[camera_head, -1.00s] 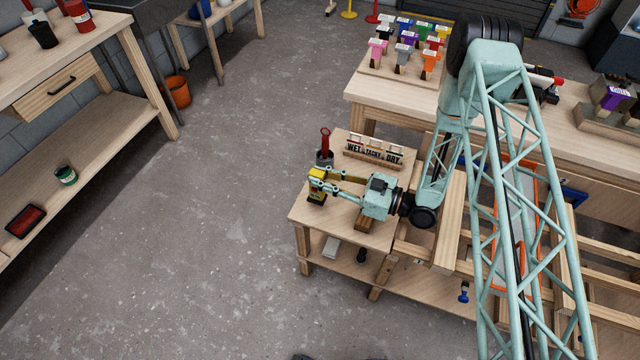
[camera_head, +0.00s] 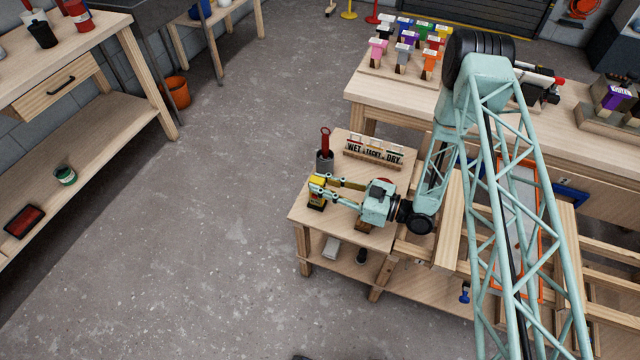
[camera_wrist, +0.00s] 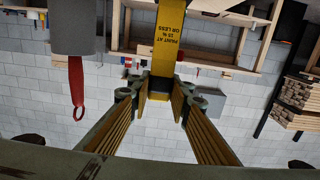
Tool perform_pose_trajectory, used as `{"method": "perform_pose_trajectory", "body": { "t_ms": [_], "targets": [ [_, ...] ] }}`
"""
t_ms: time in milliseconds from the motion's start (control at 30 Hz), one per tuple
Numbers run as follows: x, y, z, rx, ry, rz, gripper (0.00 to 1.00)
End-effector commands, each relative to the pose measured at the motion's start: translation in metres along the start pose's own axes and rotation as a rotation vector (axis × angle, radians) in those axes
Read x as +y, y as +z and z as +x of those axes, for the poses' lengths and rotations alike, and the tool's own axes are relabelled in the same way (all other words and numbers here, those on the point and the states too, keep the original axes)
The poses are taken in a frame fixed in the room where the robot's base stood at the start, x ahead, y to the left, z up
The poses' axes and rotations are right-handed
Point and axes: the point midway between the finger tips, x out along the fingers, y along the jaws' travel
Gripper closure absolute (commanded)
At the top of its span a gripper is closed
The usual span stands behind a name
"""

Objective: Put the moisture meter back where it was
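The yellow moisture meter (camera_head: 318,192) stands upright at the left end of the small bench, its dark lower part at the benchtop. In the wrist view the meter (camera_wrist: 168,40) appears upside down with its printed label facing me. My gripper (camera_head: 313,184) reaches in from the right at the meter's upper end. In the wrist view its two fingertips (camera_wrist: 160,92) lie either side of the meter, with narrow gaps visible. The exact contact under the meter is too small to tell.
A WET, TACKY, DRY rack (camera_head: 373,152) stands at the bench's back. The small bench's (camera_head: 345,240) left edge is near the meter; open floor lies beyond it.

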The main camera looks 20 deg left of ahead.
Motion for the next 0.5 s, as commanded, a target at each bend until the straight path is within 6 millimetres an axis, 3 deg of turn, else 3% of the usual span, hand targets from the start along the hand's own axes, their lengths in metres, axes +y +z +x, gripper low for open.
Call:
{"method": "perform_pose_trajectory", "body": {
  "t_ms": [167, 500],
  "targets": [
    [0.0000, 0.0001, 0.0000, 0.000, 0.000, 0.000, 0.68],
    [0.0000, -0.0004, 0.0000, 0.000, 0.000, 0.000, 0.68]
  ]
}}
